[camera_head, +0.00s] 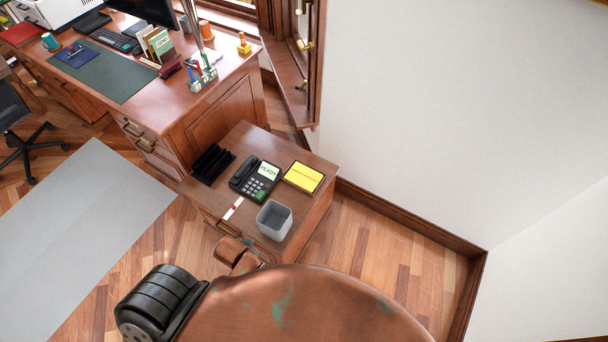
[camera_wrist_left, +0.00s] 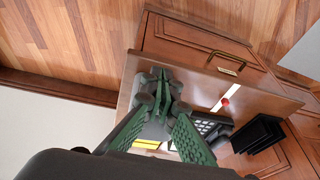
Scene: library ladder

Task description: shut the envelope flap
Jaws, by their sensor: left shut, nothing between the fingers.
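A flat yellow piece that looks like the envelope (camera_head: 304,177) lies on the small side cabinet's top, right of the phone. A line crosses it; I cannot tell how its flap stands. In the left wrist view only a yellow strip of it (camera_wrist_left: 147,144) shows, behind my gripper. My left gripper (camera_wrist_left: 156,86) is shut and empty, its green fingers together over the cabinet top, apart from the yellow piece as far as I can see. In the head view my copper arm fills the bottom middle and the fingers are hidden. My right gripper is not in view.
The cabinet top (camera_head: 283,150) also holds a desk phone (camera_head: 256,178), a black rack (camera_head: 212,163), a grey bin (camera_head: 274,220) and a white strip with a red spot (camera_head: 233,208). The large desk (camera_head: 180,98) stands behind left. The white wall (camera_head: 450,110) rises to the right.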

